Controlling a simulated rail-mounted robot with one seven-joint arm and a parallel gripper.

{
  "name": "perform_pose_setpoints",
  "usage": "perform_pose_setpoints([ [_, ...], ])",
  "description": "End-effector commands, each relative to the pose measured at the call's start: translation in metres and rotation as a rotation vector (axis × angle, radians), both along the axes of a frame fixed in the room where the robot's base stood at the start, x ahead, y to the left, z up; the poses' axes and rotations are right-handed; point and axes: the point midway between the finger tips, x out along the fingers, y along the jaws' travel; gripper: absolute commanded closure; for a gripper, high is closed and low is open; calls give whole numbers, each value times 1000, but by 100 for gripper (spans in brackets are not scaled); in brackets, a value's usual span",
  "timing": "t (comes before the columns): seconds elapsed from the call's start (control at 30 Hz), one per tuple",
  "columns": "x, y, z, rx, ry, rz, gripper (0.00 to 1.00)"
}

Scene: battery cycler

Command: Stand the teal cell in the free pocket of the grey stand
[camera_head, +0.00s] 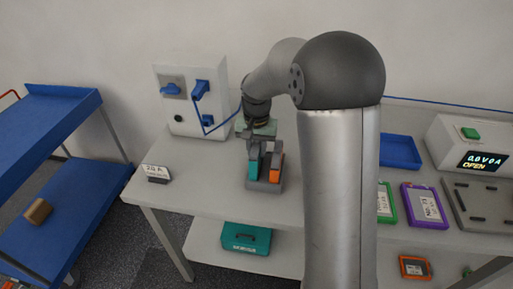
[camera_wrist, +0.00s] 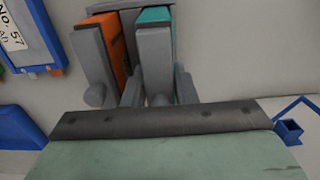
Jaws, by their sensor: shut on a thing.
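The teal cell (camera_head: 253,169) is upright at the left side of the grey stand (camera_head: 264,187), next to an orange cell (camera_head: 277,166). My gripper (camera_head: 257,146) is above the stand and shut on the upper end of the teal cell. In the wrist view, the teal cell (camera_wrist: 155,16) lies between the fingers of my gripper (camera_wrist: 158,92), beside the orange cell (camera_wrist: 112,42). The teal cell is lined up with the stand's left pocket. I cannot tell whether its base rests on the pocket floor, as the lower end is hidden.
A white charger box (camera_head: 193,97) with blue plugs and a cable stands behind left. A small label sign (camera_head: 156,172) is at the table's left edge. A blue tray (camera_head: 400,152), a purple-framed card (camera_head: 425,204) and a display unit (camera_head: 475,145) are on the right.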

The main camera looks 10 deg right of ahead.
Motion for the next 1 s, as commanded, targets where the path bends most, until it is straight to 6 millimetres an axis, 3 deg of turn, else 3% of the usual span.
perform_pose_setpoints([
  [1.0,1,0,-23,0,-3,0,100],
])
